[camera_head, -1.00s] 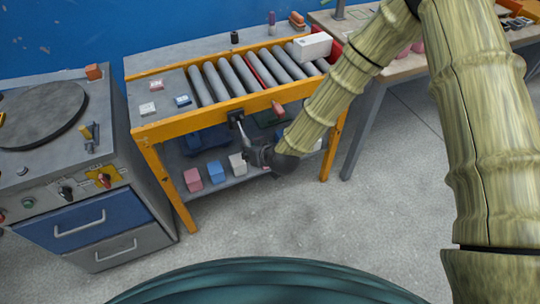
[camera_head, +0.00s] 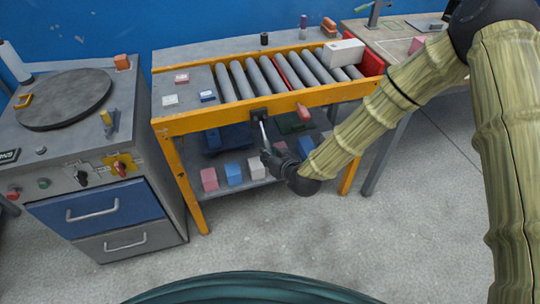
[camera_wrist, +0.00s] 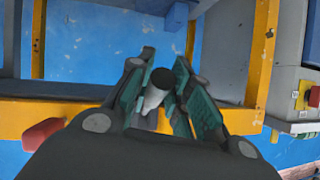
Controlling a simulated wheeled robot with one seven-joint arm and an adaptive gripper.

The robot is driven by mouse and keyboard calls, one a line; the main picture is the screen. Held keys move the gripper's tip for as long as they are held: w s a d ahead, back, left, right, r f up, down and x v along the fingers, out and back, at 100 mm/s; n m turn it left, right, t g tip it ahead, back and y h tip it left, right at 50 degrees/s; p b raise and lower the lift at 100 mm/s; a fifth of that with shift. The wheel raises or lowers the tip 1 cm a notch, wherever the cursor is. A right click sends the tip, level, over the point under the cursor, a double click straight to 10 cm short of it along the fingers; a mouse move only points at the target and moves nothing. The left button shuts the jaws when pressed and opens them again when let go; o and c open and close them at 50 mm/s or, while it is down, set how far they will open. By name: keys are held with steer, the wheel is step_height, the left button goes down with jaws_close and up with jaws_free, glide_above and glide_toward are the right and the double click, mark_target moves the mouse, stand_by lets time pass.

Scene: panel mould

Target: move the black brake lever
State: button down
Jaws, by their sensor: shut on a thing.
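The brake lever shows in the head view as a thin pale rod (camera_head: 264,133) hanging down from a black mount (camera_head: 260,116) on the front rail of the yellow roller table. My gripper (camera_head: 268,154) is at the rod's lower end, in front of the table. In the wrist view the lever's dark round end and pale shaft (camera_wrist: 153,99) lie between the two green-padded fingers of my gripper (camera_wrist: 162,85). The gripper is shut on the lever. The fingers hide part of the lever's lower end.
A red handle (camera_head: 301,111) sticks out of the same rail, right of the lever. A lower shelf holds a pink block (camera_head: 209,179), a blue block (camera_head: 233,174) and a white block (camera_head: 257,168). A grey cabinet (camera_head: 112,240) stands left. The floor in front is clear.

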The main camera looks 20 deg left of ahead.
steer(key=shift+s+f, duration=0.15)
steer(key=c, duration=1.3)
jaws_free()
steer(key=v, duration=1.2)
